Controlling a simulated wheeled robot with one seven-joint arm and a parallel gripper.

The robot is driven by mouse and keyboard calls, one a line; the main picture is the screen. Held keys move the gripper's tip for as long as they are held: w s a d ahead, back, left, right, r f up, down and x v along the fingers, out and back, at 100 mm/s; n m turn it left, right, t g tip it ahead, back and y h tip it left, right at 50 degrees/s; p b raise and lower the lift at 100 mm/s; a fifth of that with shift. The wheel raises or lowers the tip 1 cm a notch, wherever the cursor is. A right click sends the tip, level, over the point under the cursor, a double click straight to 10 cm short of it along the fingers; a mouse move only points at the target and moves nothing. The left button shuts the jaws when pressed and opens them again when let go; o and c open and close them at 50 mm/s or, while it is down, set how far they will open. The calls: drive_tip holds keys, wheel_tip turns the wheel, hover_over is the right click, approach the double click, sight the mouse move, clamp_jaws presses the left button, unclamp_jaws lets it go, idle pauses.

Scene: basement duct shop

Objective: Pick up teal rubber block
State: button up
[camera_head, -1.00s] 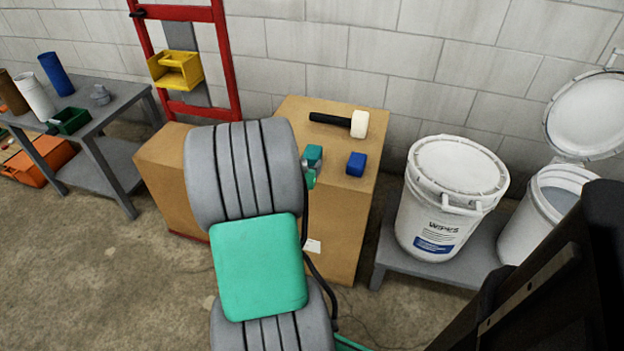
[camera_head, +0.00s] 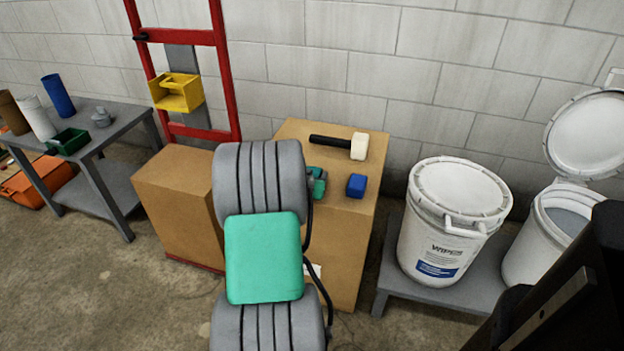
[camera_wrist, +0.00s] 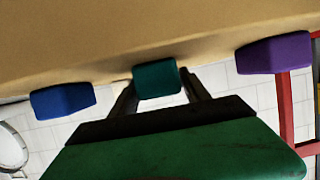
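The teal rubber block (camera_wrist: 157,77) is in the middle of the wrist view, at the fingertips of my gripper (camera_wrist: 158,82). The fingers are apart, one on each side of the block, and I see no clear grip on it. In the head view the teal block (camera_head: 317,174) is on the cardboard box (camera_head: 335,235), mostly hidden behind my arm. My gripper (camera_head: 320,185) also shows there only as a small part beside my arm.
A blue block (camera_head: 356,185) sits to the right of the teal one, and a mallet (camera_head: 358,147) lies behind. The wrist view also shows a purple block (camera_wrist: 274,53). A white wipes bucket (camera_head: 447,220) stands on a low grey platform. A red frame (camera_head: 230,90) stands at the wall.

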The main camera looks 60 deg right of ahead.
drive_tip(key=c, duration=1)
drive_tip(key=shift+r, duration=0.15)
